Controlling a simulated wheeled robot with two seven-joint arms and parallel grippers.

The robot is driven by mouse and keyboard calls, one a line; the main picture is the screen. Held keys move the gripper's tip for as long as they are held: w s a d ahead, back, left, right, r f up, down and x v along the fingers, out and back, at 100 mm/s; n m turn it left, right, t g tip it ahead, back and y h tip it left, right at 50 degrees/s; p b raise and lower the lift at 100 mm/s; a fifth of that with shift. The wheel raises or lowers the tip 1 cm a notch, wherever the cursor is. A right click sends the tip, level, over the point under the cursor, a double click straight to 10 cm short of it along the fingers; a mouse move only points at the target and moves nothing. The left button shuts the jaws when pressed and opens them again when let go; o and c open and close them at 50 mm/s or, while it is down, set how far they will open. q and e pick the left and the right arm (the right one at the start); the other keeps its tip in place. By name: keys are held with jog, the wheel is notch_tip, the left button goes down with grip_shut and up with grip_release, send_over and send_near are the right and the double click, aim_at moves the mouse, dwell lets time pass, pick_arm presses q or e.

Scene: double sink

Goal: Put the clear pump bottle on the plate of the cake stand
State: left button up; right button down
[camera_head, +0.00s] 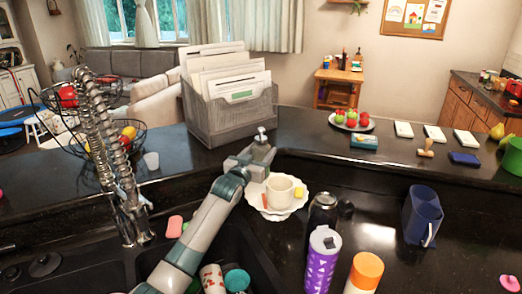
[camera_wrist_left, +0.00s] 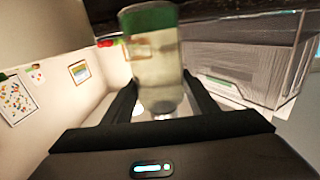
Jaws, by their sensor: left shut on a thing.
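The clear pump bottle (camera_head: 262,150) has a white pump top and is held in my left gripper (camera_head: 256,162). In the left wrist view the bottle (camera_wrist_left: 157,62) sits between the two fingers, with a green band at its end. The white scalloped plate of the cake stand (camera_head: 304,193) is just below and slightly right of the gripper in the head view. A cream cup (camera_head: 281,186), a small orange item (camera_head: 265,201) and a yellow item (camera_head: 298,193) are on the plate. The stand's foot is hidden. My right gripper is out of view.
A grey file holder (camera_head: 230,115) with papers stands behind the bottle. A dark bottle (camera_head: 322,212), a purple patterned tumbler (camera_head: 321,262) and an orange-capped bottle (camera_head: 366,272) stand right of the sink. A blue pitcher (camera_head: 422,215) is farther right.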

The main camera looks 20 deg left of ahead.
aim_at(261, 160)
pick_arm(q)
notch_tip(261, 160, down, 2)
jog(key=shift+f+b, duration=0.1)
jog(key=shift+b, duration=0.5)
jog(key=shift+f+b, duration=0.6)
jog(key=shift+f, duration=0.2)
jog(key=shift+f+b, duration=0.3)
jog(key=shift+f, duration=0.05)
jog(key=shift+f, duration=0.25)
jog(key=o, duration=1.3)
jog(key=shift+o, duration=0.5)
